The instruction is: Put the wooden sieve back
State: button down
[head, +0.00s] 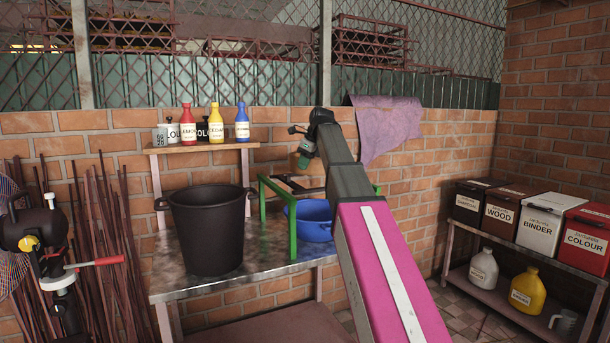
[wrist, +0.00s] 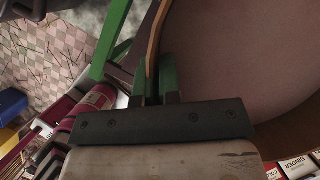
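The wooden sieve (wrist: 240,60) fills the right of the wrist view as a large brownish disc with a thin tan rim. My gripper (wrist: 155,78) has its green fingers on both sides of that rim and looks shut on it. In the head view my gripper (head: 306,150) is above the back of the metal table, near the brick wall. A green-legged stand (head: 292,235) with dark rails stands on the table below my gripper, partly behind my arm.
A black bucket (head: 208,235) stands on the table (head: 240,278), left of the green stand. A blue basin (head: 312,222) sits under the stand. Bottles line a shelf (head: 205,146) behind. Labelled bins (head: 540,222) stand on a rack at right. A purple cloth (head: 386,127) hangs on the wall.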

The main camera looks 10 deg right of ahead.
aim_at(305, 173)
jog(key=shift+d+f, duration=0.1)
jog(key=shift+f, duration=1.75)
jog(key=shift+w, duration=0.1)
jog(key=c, duration=1.3)
grip_release()
jog(key=shift+f, duration=0.1)
jog(key=v, duration=0.7)
jog(key=s+v, duration=0.1)
jog(key=v, duration=0.2)
jog(key=shift+d+r, duration=0.1)
jog(key=shift+r, duration=0.15)
